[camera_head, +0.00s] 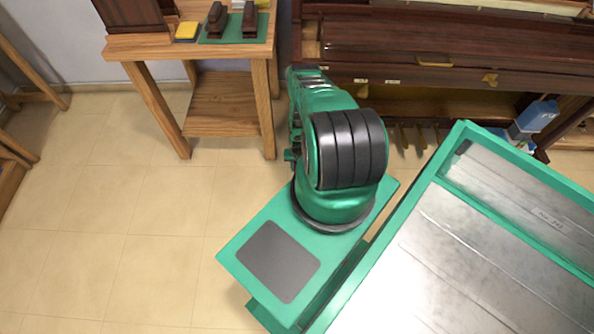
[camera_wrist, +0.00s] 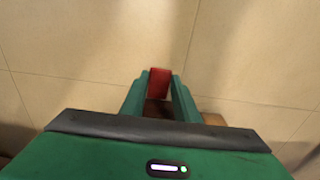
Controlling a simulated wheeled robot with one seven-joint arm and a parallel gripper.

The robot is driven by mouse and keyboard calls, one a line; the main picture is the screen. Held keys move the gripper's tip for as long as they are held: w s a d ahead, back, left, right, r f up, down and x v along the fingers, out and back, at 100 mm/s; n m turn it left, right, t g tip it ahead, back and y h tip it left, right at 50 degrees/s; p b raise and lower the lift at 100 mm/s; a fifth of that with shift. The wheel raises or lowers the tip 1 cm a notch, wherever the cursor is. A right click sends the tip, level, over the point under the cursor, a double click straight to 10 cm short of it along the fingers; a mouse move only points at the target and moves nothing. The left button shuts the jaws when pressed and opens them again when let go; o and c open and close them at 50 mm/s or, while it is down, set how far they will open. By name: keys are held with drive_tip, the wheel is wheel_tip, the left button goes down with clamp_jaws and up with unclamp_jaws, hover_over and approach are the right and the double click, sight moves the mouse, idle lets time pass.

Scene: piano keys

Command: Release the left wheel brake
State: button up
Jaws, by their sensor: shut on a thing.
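In the wrist view my gripper (camera_wrist: 159,78) is shut on a small red piece (camera_wrist: 159,84), which stands between the two green fingers. It looks like the red tab of the wheel brake, but its lower part and the wheel are hidden by my gripper. A dark brown part shows just below the red piece, and a tan wooden bit (camera_wrist: 213,119) shows at the right. In the camera_head view my green arm hides my gripper and the brake. The brown upright piano (camera_head: 430,52) stands behind my arm.
A wooden side table (camera_head: 130,42) stands left of the piano, with a green mat (camera_head: 222,32), dark brushes and a yellow block (camera_head: 186,31) on top. Pedals (camera_head: 410,138) and a blue container (camera_head: 540,115) are under the piano. Tiled floor is clear at left.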

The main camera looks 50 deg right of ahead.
drive_tip(key=shift+w+d+r+g+y, duration=0.25)
drive_tip(key=shift+g+y, duration=0.15)
drive_tip(key=shift+y, duration=0.1)
idle(0.3)
drive_tip(key=o, duration=1)
drive_tip(key=shift+o, duration=0.2)
drive_tip(key=shift+r, duration=0.5)
drive_tip(key=r, duration=0.3)
drive_tip(key=shift+w+a+r, duration=0.1)
drive_tip(key=shift+a+r, duration=0.05)
drive_tip(key=shift+a, duration=0.05)
drive_tip(key=a+r, duration=0.6)
drive_tip(key=a, duration=0.5)
drive_tip(key=shift+a+r, duration=0.15)
drive_tip(key=shift+r, duration=0.15)
